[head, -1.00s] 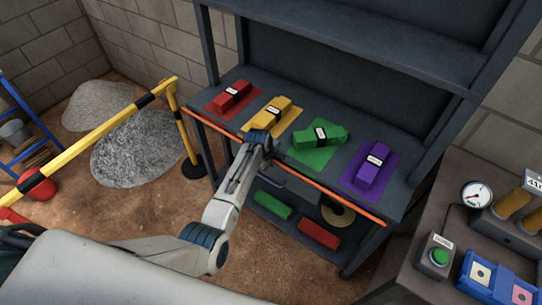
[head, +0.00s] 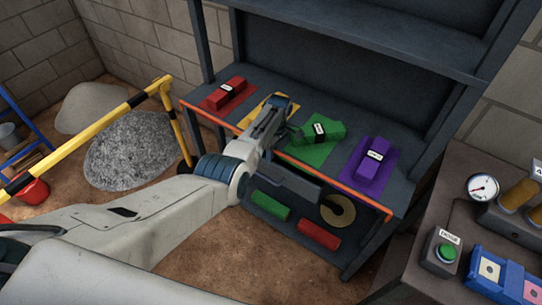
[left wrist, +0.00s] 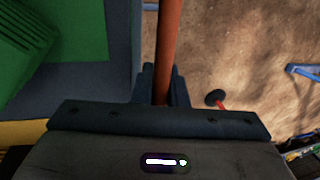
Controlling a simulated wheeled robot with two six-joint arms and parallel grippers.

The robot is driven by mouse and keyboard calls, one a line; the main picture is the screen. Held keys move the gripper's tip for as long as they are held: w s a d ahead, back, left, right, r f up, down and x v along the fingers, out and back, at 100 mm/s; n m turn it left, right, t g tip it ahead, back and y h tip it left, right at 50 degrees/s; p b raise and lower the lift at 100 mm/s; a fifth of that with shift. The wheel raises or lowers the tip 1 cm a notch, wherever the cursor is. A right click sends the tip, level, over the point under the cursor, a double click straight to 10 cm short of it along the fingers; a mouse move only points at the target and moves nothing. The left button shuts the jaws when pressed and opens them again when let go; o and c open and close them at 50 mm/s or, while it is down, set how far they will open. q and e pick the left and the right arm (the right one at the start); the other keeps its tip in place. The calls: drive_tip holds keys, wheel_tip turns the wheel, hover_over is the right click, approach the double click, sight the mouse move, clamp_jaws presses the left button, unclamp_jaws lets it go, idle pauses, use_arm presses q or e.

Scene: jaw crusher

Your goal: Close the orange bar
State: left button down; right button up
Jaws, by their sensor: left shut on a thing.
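The orange bar (head: 340,188) runs along the front edge of the dark shelf's worktop, from the left corner to the right. Part of it is hidden behind my left arm. In the left wrist view the bar (left wrist: 168,45) passes down between the fingers of my left gripper (left wrist: 163,84), which is shut on it. In the head view my left arm reaches over the worktop's front edge, and its fingers are hard to make out. My right gripper is not in view.
Red (head: 225,91), green (head: 317,131) and purple (head: 372,162) blocks lie on coloured mats on the worktop (head: 408,165). A yellow-black barrier (head: 85,135) stands at left. A console with a green button (head: 446,253) stands at right.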

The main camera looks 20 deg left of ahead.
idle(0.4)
use_arm(q)
drive_tip(key=c, duration=1.5)
unclamp_jaws()
